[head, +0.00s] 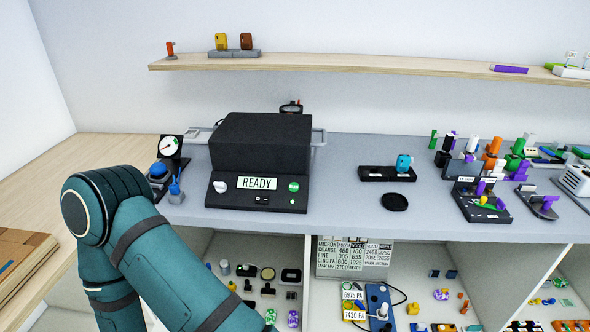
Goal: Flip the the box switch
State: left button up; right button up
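A black box (263,145) with a sloped front panel stands on the grey bench. The switch's position is too small to tell. My teal arm bends in the lower left, in front of the bench and left of the box. Neither of my grippers shows in the head view.
A dial gauge (169,146) and a blue-handled part (176,187) stand left of the box. A black disc (394,202) and a holder with a teal piece (404,163) lie to its right. Several small fixtures crowd the far right. A shelf (350,64) runs above.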

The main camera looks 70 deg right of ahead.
aim_at(259, 198)
jog(key=z, duration=2.2)
